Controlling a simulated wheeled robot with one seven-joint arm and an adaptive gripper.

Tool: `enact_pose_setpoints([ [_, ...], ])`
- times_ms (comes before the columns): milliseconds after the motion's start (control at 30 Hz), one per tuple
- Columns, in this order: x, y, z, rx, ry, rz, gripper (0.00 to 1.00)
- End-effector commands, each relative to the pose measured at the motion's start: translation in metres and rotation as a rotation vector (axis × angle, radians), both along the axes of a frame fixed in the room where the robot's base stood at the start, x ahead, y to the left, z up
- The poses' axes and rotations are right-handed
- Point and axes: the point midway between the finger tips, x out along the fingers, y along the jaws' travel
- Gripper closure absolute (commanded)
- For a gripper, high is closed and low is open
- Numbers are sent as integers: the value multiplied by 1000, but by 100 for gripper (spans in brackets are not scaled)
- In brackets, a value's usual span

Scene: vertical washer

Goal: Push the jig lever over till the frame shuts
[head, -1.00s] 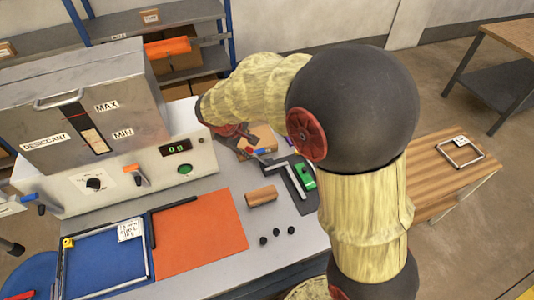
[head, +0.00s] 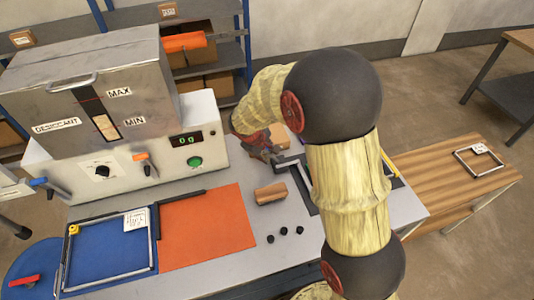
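A dark plate with a grey metal L-shaped bar (head: 289,162) lies on the bench, partly behind my arm; it may be the jig. I cannot make out its lever for certain. My gripper (head: 264,151) is low over the bench, just left of the bar. Its fingers are small and partly hidden by my wrist, so I cannot tell whether they are open, or whether they touch anything. A thin metal frame (head: 151,242) with a yellow corner and a white label lies on a blue mat (head: 108,255) at the left. Another metal frame (head: 462,163) lies on the wooden table.
A wooden block (head: 270,193) and several black knobs (head: 284,232) stand on the bench near my arm. An orange mat (head: 208,230) lies left of them. The desiccant machine (head: 90,90) with its control panel fills the back left. The wooden table (head: 440,195) adjoins at right.

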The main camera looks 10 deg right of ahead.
Motion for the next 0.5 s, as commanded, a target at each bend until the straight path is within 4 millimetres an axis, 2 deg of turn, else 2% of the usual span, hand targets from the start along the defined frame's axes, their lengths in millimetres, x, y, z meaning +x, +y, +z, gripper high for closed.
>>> enact_pose_setpoints([
  [167,0,0,0,0,0,0,73],
  [500,0,0,0,0,0,0,92],
])
